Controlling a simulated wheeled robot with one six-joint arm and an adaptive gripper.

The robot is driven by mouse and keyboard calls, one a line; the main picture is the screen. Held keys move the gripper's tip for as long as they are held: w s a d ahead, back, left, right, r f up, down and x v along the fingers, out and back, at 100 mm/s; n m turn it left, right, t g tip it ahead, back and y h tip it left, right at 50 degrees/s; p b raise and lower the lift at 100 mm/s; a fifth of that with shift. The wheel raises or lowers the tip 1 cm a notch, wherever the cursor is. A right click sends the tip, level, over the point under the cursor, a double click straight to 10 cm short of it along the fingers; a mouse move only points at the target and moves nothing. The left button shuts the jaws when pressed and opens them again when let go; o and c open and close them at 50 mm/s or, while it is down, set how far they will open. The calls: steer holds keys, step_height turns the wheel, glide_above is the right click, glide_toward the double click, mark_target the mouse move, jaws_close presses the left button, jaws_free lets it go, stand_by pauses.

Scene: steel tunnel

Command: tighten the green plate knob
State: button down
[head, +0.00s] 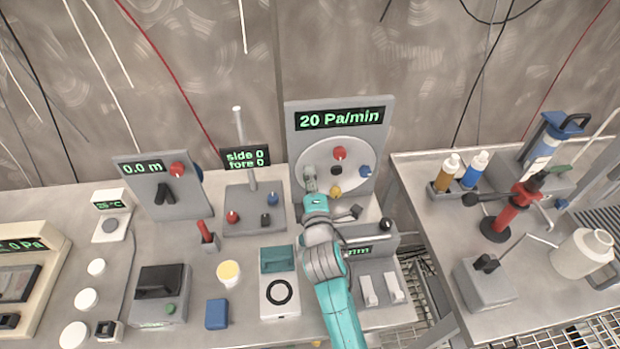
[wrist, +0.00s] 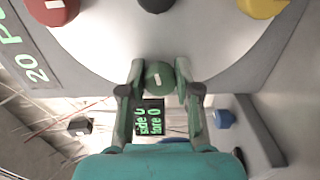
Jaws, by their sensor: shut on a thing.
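The green plate knob (wrist: 160,76) sits at the edge of the round pale plate (wrist: 200,40) in the wrist view. My gripper (wrist: 160,84) has one finger on each side of the green knob and is shut on it. In the head view my gripper (head: 310,182) reaches the left side of the plate (head: 352,155), and the green knob is hidden behind it. A red knob (head: 339,153), a blue knob (head: 365,171), a yellow knob (head: 335,191) and a dark centre knob (head: 336,171) show on the plate. The panel display (head: 340,117) reads 20 Pa/min.
A stand with a "side 0 fore 0" display (head: 246,157) is left of the plate. A grey device (head: 372,241) stands below the plate, close to my arm. A right bench holds bottles (head: 447,173) and a red tool (head: 522,205).

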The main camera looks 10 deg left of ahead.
stand_by(0.3)
steer(key=c, duration=0.8)
jaws_free()
steer(key=v, duration=1.2)
